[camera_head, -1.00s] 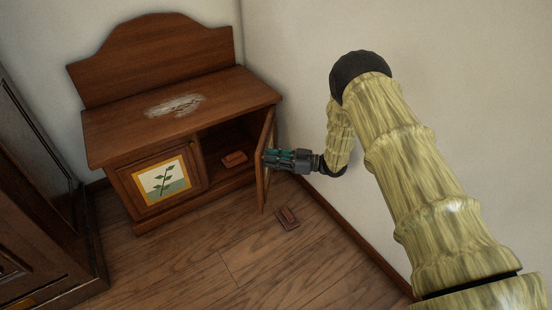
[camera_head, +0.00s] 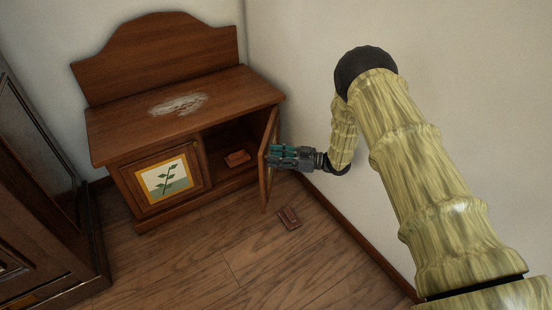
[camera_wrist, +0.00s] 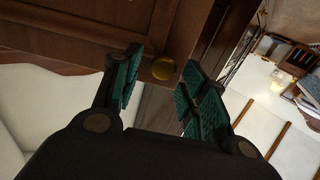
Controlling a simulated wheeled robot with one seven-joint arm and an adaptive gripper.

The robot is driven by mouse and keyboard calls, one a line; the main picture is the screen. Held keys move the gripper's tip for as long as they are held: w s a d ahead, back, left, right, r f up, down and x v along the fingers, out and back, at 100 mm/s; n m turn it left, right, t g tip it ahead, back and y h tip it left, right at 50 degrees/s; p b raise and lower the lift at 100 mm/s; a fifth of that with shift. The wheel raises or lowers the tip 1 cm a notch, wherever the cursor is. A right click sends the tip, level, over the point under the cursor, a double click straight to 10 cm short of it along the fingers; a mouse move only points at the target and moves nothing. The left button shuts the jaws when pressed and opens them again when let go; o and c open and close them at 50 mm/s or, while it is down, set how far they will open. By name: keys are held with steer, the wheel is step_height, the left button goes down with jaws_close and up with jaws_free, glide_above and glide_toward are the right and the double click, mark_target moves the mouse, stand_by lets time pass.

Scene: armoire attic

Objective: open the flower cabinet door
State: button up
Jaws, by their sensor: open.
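The wooden cabinet (camera_head: 185,115) stands in the corner. Its left door carries a plant picture (camera_head: 167,177) and is shut. Its right door (camera_head: 268,160) stands open, swung outward and seen nearly edge-on. My gripper (camera_head: 272,155) is on the outer side of the open door, close to its face. In the wrist view my open gripper (camera_wrist: 163,62) has a finger on each side of a round brass knob (camera_wrist: 163,69) on the door panel (camera_wrist: 95,40). I cannot tell whether the fingers touch the knob.
A reddish-brown block (camera_head: 236,157) lies inside the open compartment. A similar one (camera_head: 289,218) lies on the floor in front of the door. A dark wooden armoire (camera_head: 35,215) stands at the left. The white wall (camera_head: 300,70) is close behind my arm. The middle floor is clear.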

step_height(320, 180, up, 9)
stand_by(0.5)
